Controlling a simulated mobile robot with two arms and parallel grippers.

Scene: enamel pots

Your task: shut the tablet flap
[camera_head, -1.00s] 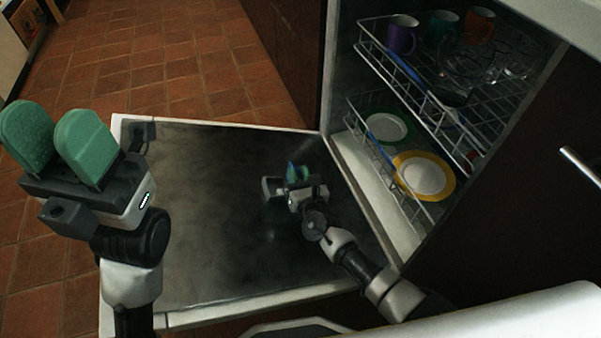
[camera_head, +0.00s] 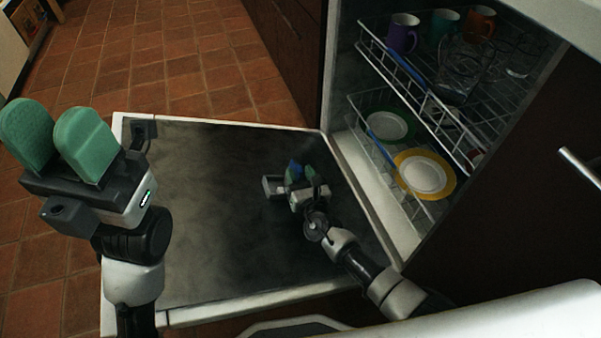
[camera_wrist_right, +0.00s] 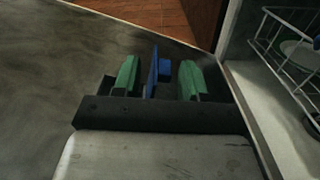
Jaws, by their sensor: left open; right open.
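The tablet flap looks to be the upright blue piece (camera_wrist_right: 153,72) on the dishwasher's open door (camera_head: 200,220). It also shows small in the head view (camera_head: 294,167). My right gripper (camera_wrist_right: 160,74) is open low over the door, one green finger to each side of the blue piece. I cannot tell whether either finger touches it. My left gripper (camera_head: 54,130) is open and empty, raised at the door's left edge.
Right of the door, the dishwasher holds an upper rack (camera_head: 430,88) with mugs and glasses and a lower rack (camera_head: 408,202) with plates. A dark cabinet front with a handle (camera_head: 580,167) stands at the right.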

